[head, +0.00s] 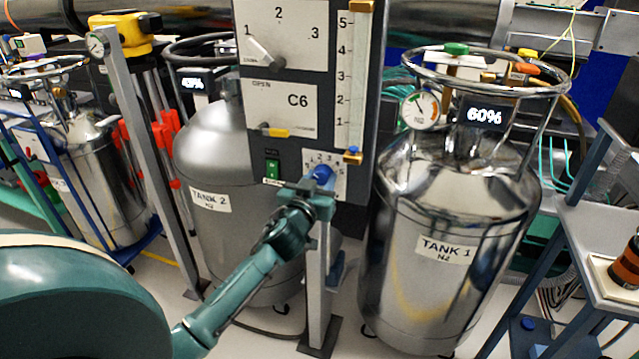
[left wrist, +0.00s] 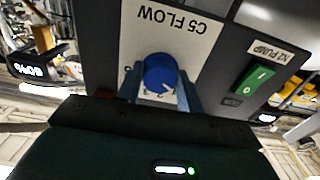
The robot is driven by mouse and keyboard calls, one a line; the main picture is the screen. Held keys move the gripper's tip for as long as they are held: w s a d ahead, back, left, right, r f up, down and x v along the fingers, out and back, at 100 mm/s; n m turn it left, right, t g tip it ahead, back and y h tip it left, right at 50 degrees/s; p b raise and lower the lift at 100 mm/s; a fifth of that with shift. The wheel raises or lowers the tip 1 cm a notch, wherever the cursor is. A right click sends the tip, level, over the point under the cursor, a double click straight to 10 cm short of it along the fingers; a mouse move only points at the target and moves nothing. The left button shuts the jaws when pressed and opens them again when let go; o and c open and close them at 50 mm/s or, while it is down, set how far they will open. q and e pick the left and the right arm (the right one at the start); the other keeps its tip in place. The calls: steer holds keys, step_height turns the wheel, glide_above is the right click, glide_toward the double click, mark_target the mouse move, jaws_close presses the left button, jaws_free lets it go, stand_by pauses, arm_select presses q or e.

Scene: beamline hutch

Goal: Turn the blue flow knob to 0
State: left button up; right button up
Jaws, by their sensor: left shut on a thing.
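The blue flow knob (head: 323,173) sits on a white numbered plate low on the dark grey panel. In the left wrist view the knob (left wrist: 159,70) shows upside down below the words C5 FLOW (left wrist: 172,18). A pale mark on the knob's face points toward the printed numbers near 3; the exact setting is hard to read. My left gripper (head: 312,190) reaches up to the panel and is shut on the knob, with blue fingers (left wrist: 160,92) on either side of it. Part of the number scale is hidden by the fingers. My right gripper is not in view.
A green switch (head: 272,169) labelled N2 PUMP in the wrist view is close beside the knob. Above are a C6 lever (head: 272,131), a selector handle (head: 266,54) and a flow tube (head: 355,85). Tank 1 (head: 440,290) and Tank 2 (head: 215,240) flank the panel.

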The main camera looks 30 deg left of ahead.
arm_select(q)
steer(key=shift+n, duration=1.6)
steer(key=o, duration=1)
steer(key=shift+s+d, duration=0.1)
steer(key=shift+s, duration=0.15)
steer(key=v, duration=1.2)
steer(key=shift+s, duration=0.4)
